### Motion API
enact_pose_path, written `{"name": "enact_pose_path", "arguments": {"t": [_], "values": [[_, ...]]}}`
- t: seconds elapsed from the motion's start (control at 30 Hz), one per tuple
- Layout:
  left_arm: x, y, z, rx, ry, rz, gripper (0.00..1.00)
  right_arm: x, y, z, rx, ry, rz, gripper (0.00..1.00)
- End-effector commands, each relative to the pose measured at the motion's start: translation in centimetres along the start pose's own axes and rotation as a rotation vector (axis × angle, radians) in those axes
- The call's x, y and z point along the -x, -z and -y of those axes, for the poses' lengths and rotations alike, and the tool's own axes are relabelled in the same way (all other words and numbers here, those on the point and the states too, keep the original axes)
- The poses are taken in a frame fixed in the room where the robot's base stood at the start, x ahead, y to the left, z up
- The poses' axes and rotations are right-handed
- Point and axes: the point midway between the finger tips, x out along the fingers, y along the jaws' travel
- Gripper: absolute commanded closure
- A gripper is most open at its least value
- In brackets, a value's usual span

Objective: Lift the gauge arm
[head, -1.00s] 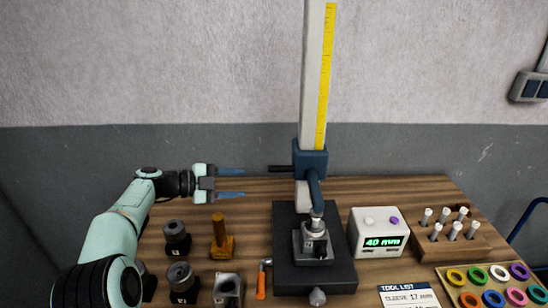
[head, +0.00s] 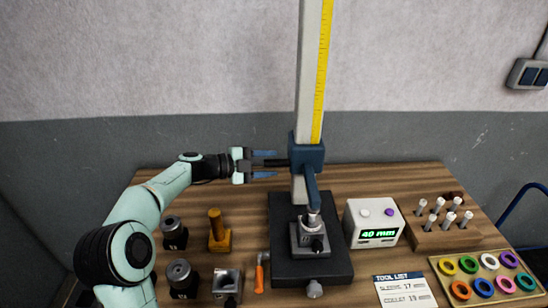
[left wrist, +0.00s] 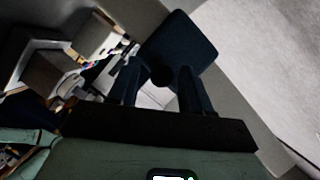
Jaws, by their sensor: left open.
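The gauge arm is a dark blue carriage (head: 308,153) on an upright white column with a yellow scale. Its lower arm (head: 313,188) reaches down to a holder (head: 310,238) on the black base. A black handle (head: 279,162) sticks out to the left of the carriage. My left gripper (head: 265,163) is open, with one finger above and one below the handle's end. In the left wrist view, the round black handle end (left wrist: 162,75) shows between the open fingers, with the blue carriage (left wrist: 190,42) behind. Contact cannot be told. My right gripper is not in view.
A white display box (head: 374,223) reading 40 mm stands right of the black base (head: 282,212). Further right are a wooden pin rack (head: 432,238) and a tray of coloured rings (head: 446,285). Several tool holders and an orange-handled tool (head: 260,272) stand or lie on the left.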

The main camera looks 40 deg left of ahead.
Motion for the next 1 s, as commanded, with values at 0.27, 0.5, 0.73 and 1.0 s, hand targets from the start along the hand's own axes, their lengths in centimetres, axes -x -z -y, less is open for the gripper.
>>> {"name": "enact_pose_path", "arguments": {"t": [0.27,0.5,0.73,1.0], "values": [[-2.2,0.0,0.1,0.000,0.000,-0.001,0.52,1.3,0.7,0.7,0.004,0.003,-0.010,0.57],[-2.3,-0.1,-0.1,0.001,0.000,0.001,0.52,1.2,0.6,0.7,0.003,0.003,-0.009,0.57],[-2.3,-0.1,-0.1,0.001,0.000,0.001,1.00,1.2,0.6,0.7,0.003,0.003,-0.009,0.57],[-2.1,0.3,0.4,-0.003,0.000,0.001,1.00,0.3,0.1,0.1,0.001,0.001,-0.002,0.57]]}}
